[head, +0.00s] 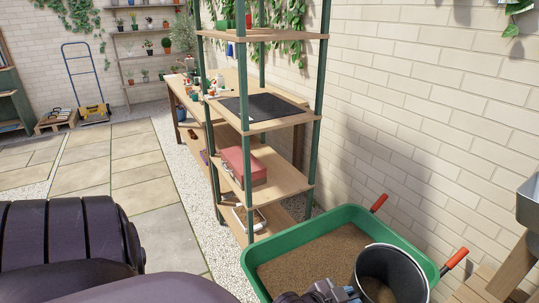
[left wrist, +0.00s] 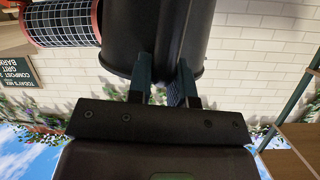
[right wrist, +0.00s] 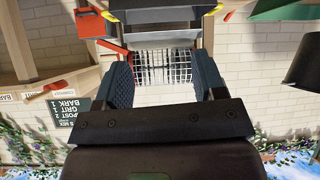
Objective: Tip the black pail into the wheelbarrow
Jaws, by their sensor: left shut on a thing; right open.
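The black pail (head: 413,282) is over the right part of the green wheelbarrow (head: 259,240), its mouth facing up toward the head camera. It looks roughly upright, with at most a slight tilt. Brown grainy material (head: 300,262) lies in the wheelbarrow. My left gripper (head: 338,292) is shut on the pail at its rim; the pail (left wrist: 160,40) fills the top of the left wrist view. My right gripper (right wrist: 165,85) is open and empty, apart from the pail (right wrist: 303,65), which shows at the right of its view. It is not in the head view.
A wooden shelf rack (head: 262,175) with green posts stands just behind the wheelbarrow. A brick wall (head: 420,110) runs along the right. Orange handles (head: 453,262) stick out of the wheelbarrow. A metal mesh (right wrist: 165,66) faces my right gripper. Open paving (head: 130,175) lies at left.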

